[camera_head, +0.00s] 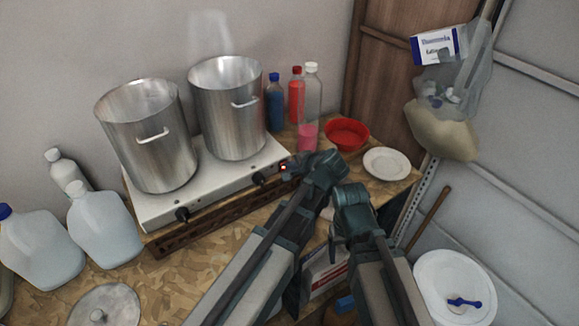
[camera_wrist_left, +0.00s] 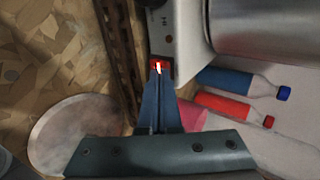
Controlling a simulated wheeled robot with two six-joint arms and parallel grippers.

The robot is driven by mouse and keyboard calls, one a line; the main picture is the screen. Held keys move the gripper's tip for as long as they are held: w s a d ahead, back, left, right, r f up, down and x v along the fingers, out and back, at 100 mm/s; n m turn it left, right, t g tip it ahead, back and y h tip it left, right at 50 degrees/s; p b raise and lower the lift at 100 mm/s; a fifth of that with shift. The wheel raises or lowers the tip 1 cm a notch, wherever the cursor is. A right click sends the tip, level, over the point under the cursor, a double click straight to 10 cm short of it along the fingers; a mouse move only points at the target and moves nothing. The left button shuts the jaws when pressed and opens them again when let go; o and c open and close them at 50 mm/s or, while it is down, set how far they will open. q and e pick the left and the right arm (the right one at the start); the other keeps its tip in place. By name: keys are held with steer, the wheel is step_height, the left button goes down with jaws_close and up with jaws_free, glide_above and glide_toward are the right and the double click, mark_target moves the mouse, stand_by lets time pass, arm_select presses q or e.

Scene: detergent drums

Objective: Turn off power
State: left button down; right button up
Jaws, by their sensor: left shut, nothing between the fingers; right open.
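A white two-burner hot plate (camera_head: 215,185) stands on the wooden counter. Its power switch (camera_head: 284,168), a small red glowing rocker, is at the right end of the front panel; it also shows lit in the left wrist view (camera_wrist_left: 158,66). My left gripper (camera_head: 293,168) is at this switch. In the left wrist view its fingers (camera_wrist_left: 159,82) are shut and empty, with their tips at the switch's lower edge; I cannot tell whether they touch it. My right gripper (camera_head: 350,192) is open, to the right of the left one and apart from the hot plate; its fingertips are largely hidden.
Two metal pots (camera_head: 150,135) (camera_head: 228,105) stand on the burners, the right one steaming. Black knobs (camera_head: 182,214) (camera_head: 259,178) are on the front panel. Bottles (camera_head: 275,103), a red bowl (camera_head: 346,134) and a white plate (camera_head: 387,163) are behind and right. White jugs (camera_head: 103,225) stand left.

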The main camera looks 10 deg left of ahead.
arm_select(q)
steer(key=shift+w+a+r+p, duration=0.35)
steer(key=shift+w+a, duration=0.05)
steer(key=shift+w, duration=0.05)
steer(key=shift+s+f, duration=0.1)
steer(key=shift+f, duration=0.1)
steer(key=shift+r, duration=0.1)
steer(key=shift+r+p, duration=0.65)
steer(key=shift+r, duration=0.1)
steer(key=shift+s+d, duration=0.1)
